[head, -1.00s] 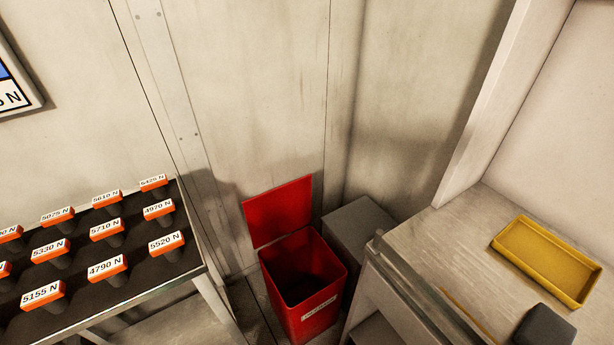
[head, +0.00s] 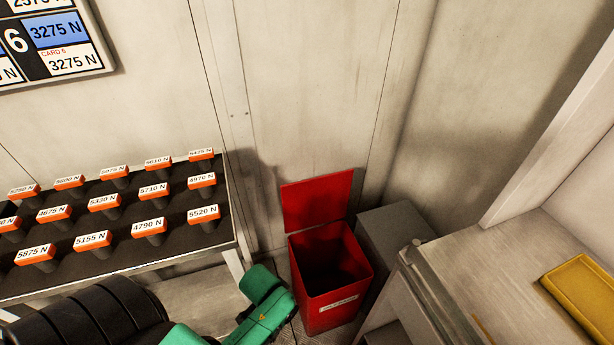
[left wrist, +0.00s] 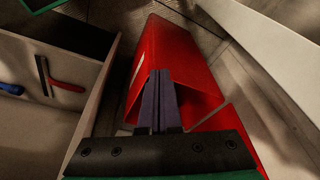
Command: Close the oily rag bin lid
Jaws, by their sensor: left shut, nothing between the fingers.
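The oily rag bin (head: 332,297) is a red square bin with a white label, standing on the floor. Its red lid (head: 318,201) is open, standing up at the bin's back near the wall. My left arm enters the head view from the bottom, left of the bin, with its fingers not clearly visible there. In the left wrist view, my left gripper (left wrist: 160,76) is shut and empty, its fingers in front of the red bin (left wrist: 176,55). I cannot tell whether they touch it. My right gripper is in neither view.
A rack (head: 112,242) of orange-labelled weights stands left of the bin. A grey box (head: 393,228) and a bench with a yellow tray (head: 580,292) are at the right.

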